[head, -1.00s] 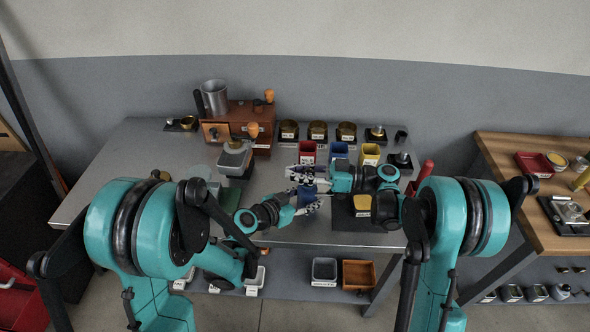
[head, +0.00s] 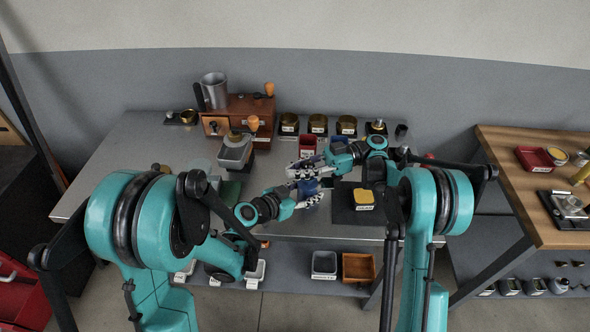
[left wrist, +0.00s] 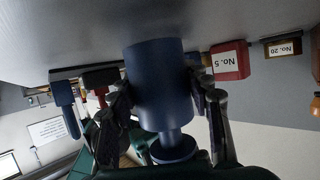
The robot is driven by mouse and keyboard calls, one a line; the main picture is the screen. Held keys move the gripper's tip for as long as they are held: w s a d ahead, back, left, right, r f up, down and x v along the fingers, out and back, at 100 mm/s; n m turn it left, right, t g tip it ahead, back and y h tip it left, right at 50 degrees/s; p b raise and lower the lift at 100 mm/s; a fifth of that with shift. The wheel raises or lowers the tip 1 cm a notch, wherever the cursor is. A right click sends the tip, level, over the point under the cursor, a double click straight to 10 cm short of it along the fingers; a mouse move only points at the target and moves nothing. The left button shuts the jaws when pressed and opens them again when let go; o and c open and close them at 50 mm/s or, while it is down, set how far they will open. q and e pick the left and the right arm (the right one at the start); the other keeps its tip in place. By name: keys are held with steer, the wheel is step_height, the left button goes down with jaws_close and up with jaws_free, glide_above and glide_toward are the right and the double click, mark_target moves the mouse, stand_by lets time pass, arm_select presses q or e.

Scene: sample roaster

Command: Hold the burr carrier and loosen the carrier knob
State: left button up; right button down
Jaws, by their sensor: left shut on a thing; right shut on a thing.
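The burr carrier, a dark blue cylinder (left wrist: 158,85), is between the fingers of my left gripper (left wrist: 165,105) in the left wrist view. That view looks upside down, with the table at the top. A narrower neck leads to a round blue carrier knob (left wrist: 173,148) at the carrier's far end from the table. In the head view the carrier (head: 308,187) is small and partly covered by both hands. My left gripper (head: 309,195) is shut on its body. My right gripper (head: 303,170) is shut just above it, at the knob; its exact contact is hidden.
A dark mat (head: 352,213) with a yellow-topped block (head: 363,198) lies right of the hands. A red bin (head: 308,144) and brass cups (head: 318,123) stand behind. A wooden machine (head: 241,112) and a grey hopper (head: 234,154) stand at left.

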steer(key=c, duration=1.2)
jaws_free()
